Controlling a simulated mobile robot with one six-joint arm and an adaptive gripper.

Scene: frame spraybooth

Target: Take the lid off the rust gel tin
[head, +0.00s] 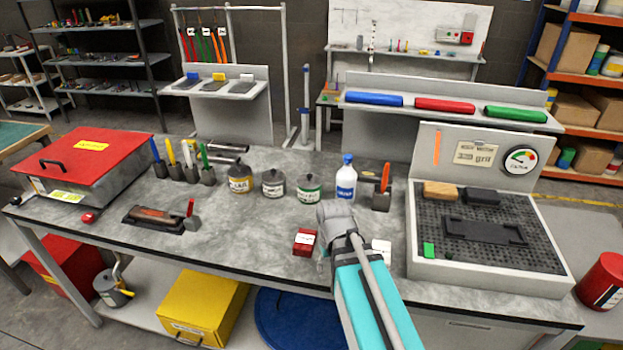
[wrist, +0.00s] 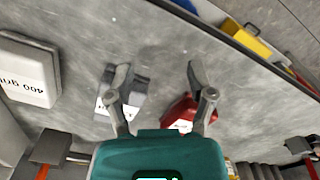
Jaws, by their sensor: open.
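Three lidded tins stand in a row at the middle of the bench: one with a yellow label (head: 240,179), one with a pale label (head: 273,183) and one with a green label (head: 309,188). Their labels are too small to read, so I cannot tell which is the rust gel tin. All three lids look on. My gripper (head: 338,222) is in front of and right of the green-labelled tin, apart from the tins. In the wrist view my gripper (wrist: 158,78) has its fingers spread, with nothing held between them.
A small red block (head: 304,241) lies left of my gripper; a grey block with a white label (wrist: 136,88) lies below its fingers. A blue-and-white bottle (head: 346,180) stands right of the tins.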

